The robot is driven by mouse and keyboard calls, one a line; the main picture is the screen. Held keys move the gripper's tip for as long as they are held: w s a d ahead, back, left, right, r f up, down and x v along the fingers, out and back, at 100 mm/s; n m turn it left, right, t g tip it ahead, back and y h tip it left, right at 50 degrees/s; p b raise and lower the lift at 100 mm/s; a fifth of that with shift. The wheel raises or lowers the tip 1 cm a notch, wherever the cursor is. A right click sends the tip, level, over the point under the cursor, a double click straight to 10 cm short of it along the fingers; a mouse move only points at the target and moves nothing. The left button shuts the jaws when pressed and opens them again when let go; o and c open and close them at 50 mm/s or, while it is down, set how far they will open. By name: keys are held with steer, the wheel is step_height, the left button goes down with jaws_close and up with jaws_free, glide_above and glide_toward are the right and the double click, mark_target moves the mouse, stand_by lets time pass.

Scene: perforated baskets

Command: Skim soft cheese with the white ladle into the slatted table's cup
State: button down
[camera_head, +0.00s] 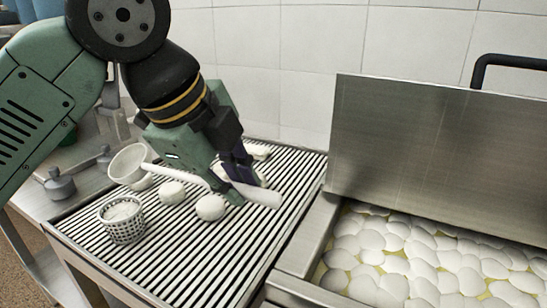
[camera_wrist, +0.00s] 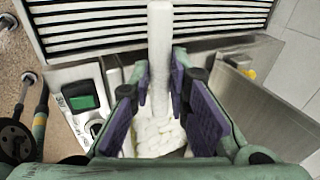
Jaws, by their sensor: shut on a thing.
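The white ladle (camera_head: 177,171) is held above the slatted table (camera_head: 160,262), its bowl up at the left and its handle running right. My gripper (camera_head: 238,178) is shut on the handle; the wrist view shows the handle (camera_wrist: 160,40) between the purple finger pads. The bowl's rim faces us; I cannot make out any cheese in it. The perforated white cup (camera_head: 122,227) stands at the table's left, below the bowl, with something white inside. Soft cheese (camera_head: 425,259) lies in pale rounded lumps in yellowish liquid in the steel vat (camera_head: 305,238) at the right.
Two white lumps (camera_head: 172,192) (camera_head: 210,207) sit on the slats right of the cup, and another pale item (camera_head: 258,152) lies behind my gripper. A steel lid (camera_head: 425,150) stands raised behind the vat. The front slats are clear.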

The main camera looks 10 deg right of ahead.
steer(key=shift+r, duration=0.1)
steer(key=shift+r+p, duration=0.1)
steer(key=shift+p, duration=0.35)
steer(key=shift+r+g+y+p, duration=0.2)
steer(key=shift+g+y+p, duration=0.25)
steer(key=shift+p, duration=0.35)
steer(key=g+p, duration=0.1)
steer(key=y+p, duration=0.1)
steer(key=p, duration=0.1)
steer(key=shift+d+r+g, duration=0.15)
steer(key=shift+g, duration=0.2)
steer(key=shift+w+d+g+y+p, duration=0.1)
steer(key=shift+g+y+p, duration=0.35)
steer(key=shift+p, duration=0.7)
steer(key=shift+g+p, duration=0.3)
steer(key=shift+g, duration=0.05)
